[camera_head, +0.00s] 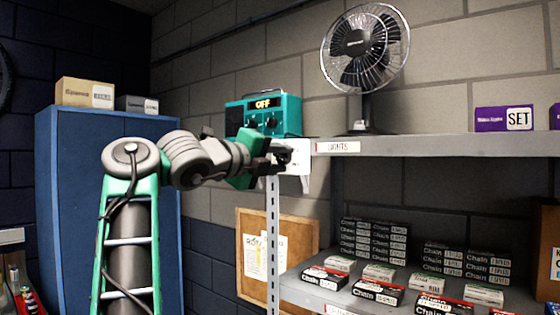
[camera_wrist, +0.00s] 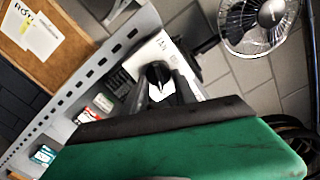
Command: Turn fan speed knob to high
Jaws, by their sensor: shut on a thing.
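The fan speed knob (camera_wrist: 158,75) is black and sits on a white plate (camera_wrist: 152,50) in the wrist view. The plate is also in the head view (camera_head: 301,158), at the shelf's left end. My gripper (camera_head: 284,157) is at the plate in the head view. In the wrist view its fingers (camera_wrist: 161,84) are around the knob, shut on it. The fingers hide part of the knob, and the plate's marks are too small to read, so its setting is unclear. The fan (camera_head: 364,50) stands on the upper shelf and also shows in the wrist view (camera_wrist: 262,22).
A teal radio (camera_head: 288,115) reading OFF stands behind my gripper. The upper shelf (camera_head: 440,146) runs right, above a lower shelf with several chain boxes (camera_head: 375,240). A perforated post (camera_head: 272,240) and cork board (camera_head: 250,225) are below. A blue cabinet (camera_head: 75,180) stands left.

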